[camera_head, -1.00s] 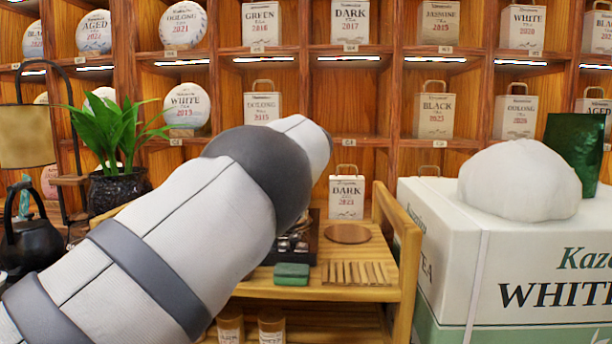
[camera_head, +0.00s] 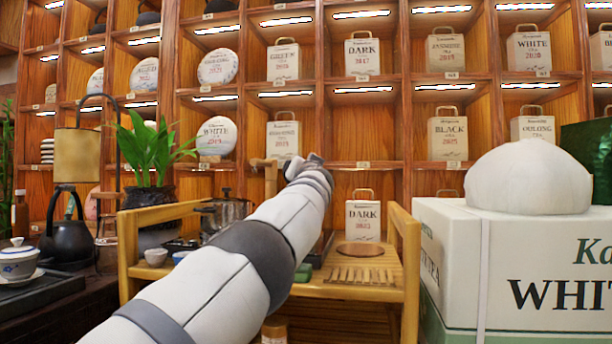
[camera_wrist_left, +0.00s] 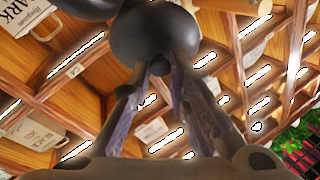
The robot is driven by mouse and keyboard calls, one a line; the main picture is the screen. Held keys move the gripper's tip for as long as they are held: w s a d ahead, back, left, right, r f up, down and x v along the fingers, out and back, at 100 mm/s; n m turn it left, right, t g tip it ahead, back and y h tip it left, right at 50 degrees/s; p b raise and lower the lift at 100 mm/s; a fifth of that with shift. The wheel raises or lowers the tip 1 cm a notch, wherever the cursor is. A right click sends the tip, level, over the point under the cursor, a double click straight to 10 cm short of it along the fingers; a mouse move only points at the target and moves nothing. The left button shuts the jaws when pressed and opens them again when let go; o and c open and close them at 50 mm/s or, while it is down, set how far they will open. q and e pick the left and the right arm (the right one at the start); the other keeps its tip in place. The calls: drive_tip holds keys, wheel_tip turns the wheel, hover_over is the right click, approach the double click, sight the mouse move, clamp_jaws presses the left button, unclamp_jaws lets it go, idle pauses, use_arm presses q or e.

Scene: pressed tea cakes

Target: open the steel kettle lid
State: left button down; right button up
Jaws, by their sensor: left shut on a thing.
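The steel kettle (camera_head: 221,218) stands on the left part of the wooden stand, partly behind my left arm. A lid with a dark knob (camera_head: 227,192) appears to sit on its top. My right gripper is out of view.
A potted plant (camera_head: 150,150) and a black kettle (camera_head: 66,235) stand left. A large white box (camera_head: 455,265) is close on the right.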

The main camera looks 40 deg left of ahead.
use_arm(q)
drive_tip(key=c, duration=1.5)
unclamp_jaws()
drive_tip(key=shift+o, duration=0.2)
drive_tip(key=shift+f, duration=0.1)
drive_tip(key=shift+d+f, duration=0.1)
drive_tip(key=shift+d, duration=0.15)
drive_tip(key=r+v, duration=0.1)
drive_tip(key=v, duration=0.5)
drive_tip(key=shift+s+d+f, duration=0.3)
drive_tip(key=shift+s+f, duration=0.1)
drive_tip(key=shift+s, duration=0.05)
drive_tip(key=shift+f, duration=0.15)
